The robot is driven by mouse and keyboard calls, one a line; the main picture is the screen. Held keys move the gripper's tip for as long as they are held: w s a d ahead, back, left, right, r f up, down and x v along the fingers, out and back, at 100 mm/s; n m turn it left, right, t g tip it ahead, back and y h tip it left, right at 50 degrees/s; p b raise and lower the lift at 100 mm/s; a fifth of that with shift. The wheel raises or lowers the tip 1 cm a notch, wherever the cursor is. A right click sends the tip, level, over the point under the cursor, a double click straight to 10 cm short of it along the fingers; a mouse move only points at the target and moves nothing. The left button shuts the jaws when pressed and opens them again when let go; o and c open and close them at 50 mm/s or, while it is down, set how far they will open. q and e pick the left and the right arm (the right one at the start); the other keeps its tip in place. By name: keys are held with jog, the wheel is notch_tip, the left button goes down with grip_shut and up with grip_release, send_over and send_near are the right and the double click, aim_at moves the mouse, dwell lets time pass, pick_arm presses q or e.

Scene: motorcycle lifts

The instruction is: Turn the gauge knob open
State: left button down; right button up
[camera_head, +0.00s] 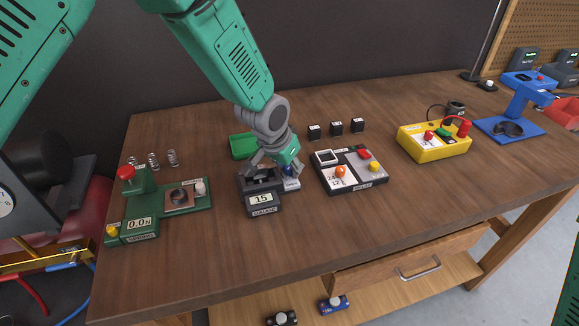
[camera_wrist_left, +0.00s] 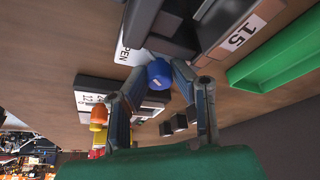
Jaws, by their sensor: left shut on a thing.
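The gauge (camera_head: 262,203) is a dark grey device reading 15 near the middle of the table. It also shows upside down at the top of the left wrist view (camera_wrist_left: 205,30). A blue knob (camera_wrist_left: 159,72) sits on its light plate, which has lettering ending in "PEN" (camera_wrist_left: 124,50). My left gripper (camera_head: 276,170) comes down over the gauge from above. In the left wrist view its two fingers (camera_wrist_left: 160,82) are on either side of the blue knob, shut on it. In the head view the fingers hide most of the knob. My right gripper is not in view.
A green tray (camera_head: 241,146) is behind the gauge. A relay box (camera_head: 350,185) with orange, red and yellow knobs stands close to its right. A green spring tester (camera_head: 140,213) is at left, a yellow box (camera_head: 428,150) at right. The table front is clear.

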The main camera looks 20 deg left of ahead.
pick_arm(q)
jog(key=shift+w+r, duration=0.3)
jog(key=shift+w, duration=0.05)
jog(key=c, duration=1.5)
grip_release()
jog(key=shift+o, duration=0.7)
jog(key=shift+s+d+f, duration=0.1)
jog(key=shift+f, duration=0.1)
jog(key=shift+v, duration=3.95)
